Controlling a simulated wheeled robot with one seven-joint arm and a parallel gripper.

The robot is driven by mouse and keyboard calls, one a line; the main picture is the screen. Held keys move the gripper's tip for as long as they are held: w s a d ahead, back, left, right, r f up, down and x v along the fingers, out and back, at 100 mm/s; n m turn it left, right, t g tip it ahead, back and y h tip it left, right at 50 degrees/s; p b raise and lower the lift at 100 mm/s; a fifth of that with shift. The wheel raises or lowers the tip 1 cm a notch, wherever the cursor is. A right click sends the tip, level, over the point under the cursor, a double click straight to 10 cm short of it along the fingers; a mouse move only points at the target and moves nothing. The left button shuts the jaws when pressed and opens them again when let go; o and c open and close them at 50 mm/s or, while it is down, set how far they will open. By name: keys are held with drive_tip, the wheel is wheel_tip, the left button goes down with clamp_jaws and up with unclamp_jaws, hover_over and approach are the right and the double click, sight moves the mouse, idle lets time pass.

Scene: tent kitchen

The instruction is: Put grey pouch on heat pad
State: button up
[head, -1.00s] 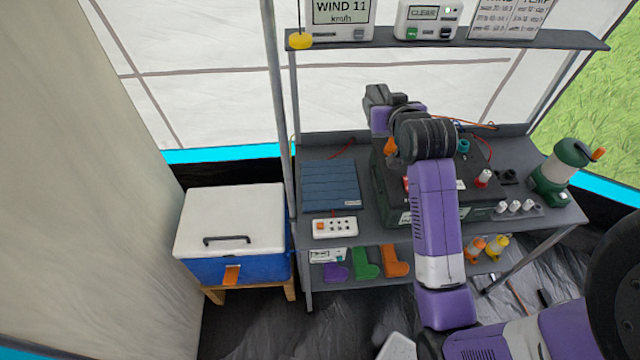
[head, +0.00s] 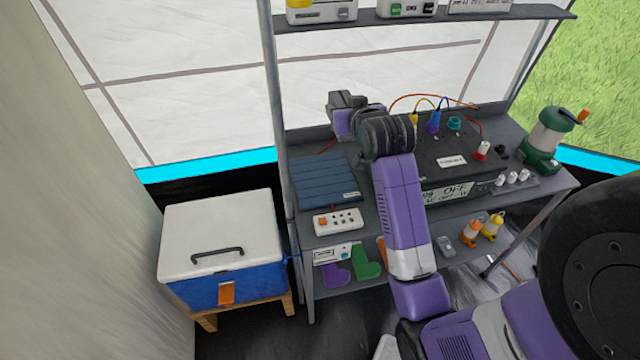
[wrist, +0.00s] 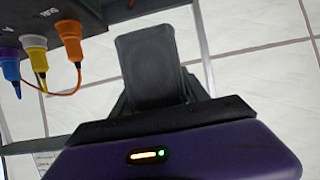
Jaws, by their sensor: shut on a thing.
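The heat pad appears to be the blue quilted pad (head: 322,181) lying flat and bare on the left of the bench. My gripper (head: 343,100) is in the air beyond the pad's back right corner, pointing away from me. In the wrist view its dark finger (wrist: 150,68) stands over the purple hand. Grey edges (wrist: 193,88) show beside and behind that finger; they look like the grey pouch held in the jaws, though most of it is hidden. In the head view I cannot tell the pouch from the dark fingers.
A black power box (head: 450,150) with coloured plugs stands right of the pad, close to my arm. A white switch panel (head: 338,222) lies at the pad's front edge. A tent pole (head: 279,130) rises at its left, a shelf (head: 420,23) hangs above, and a green lantern (head: 548,140) stands far right.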

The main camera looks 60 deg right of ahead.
wheel_tip(320, 180, down, 20)
drive_tip(key=shift+f+b, duration=0.15)
drive_tip(key=shift+b, duration=0.3)
drive_tip(key=shift+f, duration=0.1)
drive_tip(key=o, duration=1.6)
drive_tip(key=shift+a, duration=0.1)
drive_tip(key=v, duration=1.2)
drive_tip(key=s+a+r+n+t+y, duration=0.2)
drive_tip(key=s+a+n+t+y, duration=0.15)
drive_tip(key=a, duration=1.05)
drive_tip(key=s+a+r+n+t+y, duration=0.1)
drive_tip(key=s+a+n+t+y, duration=0.2)
drive_tip(key=a, duration=1.1)
drive_tip(key=s+a+r+n+y, duration=0.3)
drive_tip(key=s+a+r+y, duration=0.1)
drive_tip(key=s+a+r, duration=0.2)
drive_tip(key=shift+v, duration=0.8)
